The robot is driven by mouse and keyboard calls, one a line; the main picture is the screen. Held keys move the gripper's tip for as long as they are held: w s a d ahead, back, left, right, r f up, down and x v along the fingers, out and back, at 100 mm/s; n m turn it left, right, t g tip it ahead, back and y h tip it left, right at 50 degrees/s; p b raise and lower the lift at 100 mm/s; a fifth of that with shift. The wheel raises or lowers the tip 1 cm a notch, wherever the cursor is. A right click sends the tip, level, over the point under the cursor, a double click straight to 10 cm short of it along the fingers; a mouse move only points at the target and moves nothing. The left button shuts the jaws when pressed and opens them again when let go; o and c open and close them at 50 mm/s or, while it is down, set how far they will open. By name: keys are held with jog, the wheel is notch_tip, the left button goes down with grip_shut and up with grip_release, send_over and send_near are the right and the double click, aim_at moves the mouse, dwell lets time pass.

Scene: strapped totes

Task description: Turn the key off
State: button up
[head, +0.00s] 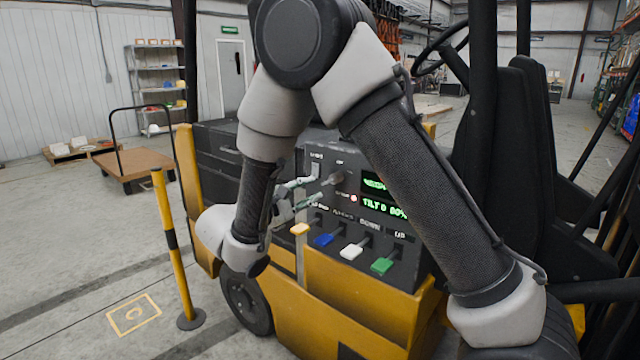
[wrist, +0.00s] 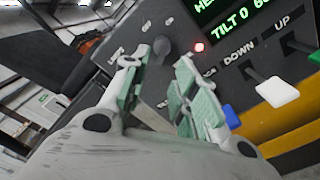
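The key switch (head: 335,179) is a dark round knob on the forklift's black control panel, left of the lit green display (head: 384,208). It also shows in the wrist view (wrist: 162,47), just beyond and between the fingertips. A small red light (wrist: 199,47) glows beside it. My gripper (head: 317,189) points at the knob from the left; it also shows in the wrist view (wrist: 163,62). Its two green-padded fingers are apart, with nothing clearly held between them. I cannot tell whether the fingertips touch the knob.
Levers with orange (head: 299,229), blue (head: 325,240), white (head: 351,252) and green (head: 382,265) handles stick out below the knob. A rocker switch (head: 315,168) sits just left of it. A yellow post (head: 172,245) and a cart (head: 137,162) stand left of the forklift.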

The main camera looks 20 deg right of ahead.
aim_at(323, 184)
jog(key=x, duration=0.8)
jog(key=shift+s+d, duration=0.1)
jog(key=shift+s, duration=0.1)
jog(key=shift+c, duration=0.4)
grip_shut()
